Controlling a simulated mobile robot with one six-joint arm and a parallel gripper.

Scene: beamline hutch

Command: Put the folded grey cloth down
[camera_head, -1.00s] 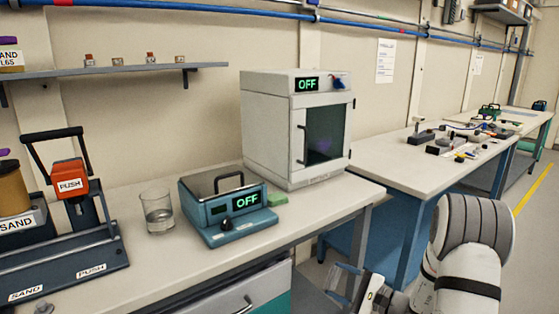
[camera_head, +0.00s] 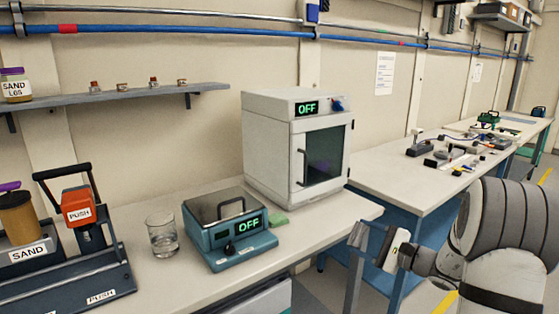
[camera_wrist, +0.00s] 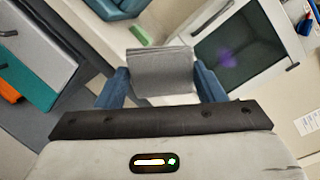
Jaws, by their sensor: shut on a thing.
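The folded grey cloth (camera_wrist: 160,75) is between the two blue fingers of my gripper (camera_wrist: 162,86) in the wrist view. The fingers are shut on it from both sides. In the head view my gripper (camera_head: 372,240) is off the right end of the near bench (camera_head: 330,215), in front of the gap before the far bench. In the wrist view, part of the bench top and the white cabinet's dark door show beyond the cloth.
A white cabinet (camera_head: 270,150) marked OFF stands at the bench's right end. Left of it are a blue bath (camera_head: 215,240), a green block (camera_head: 279,221), a glass beaker (camera_head: 162,240) and a sand press (camera_head: 60,270). Bare bench top lies right of the bath.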

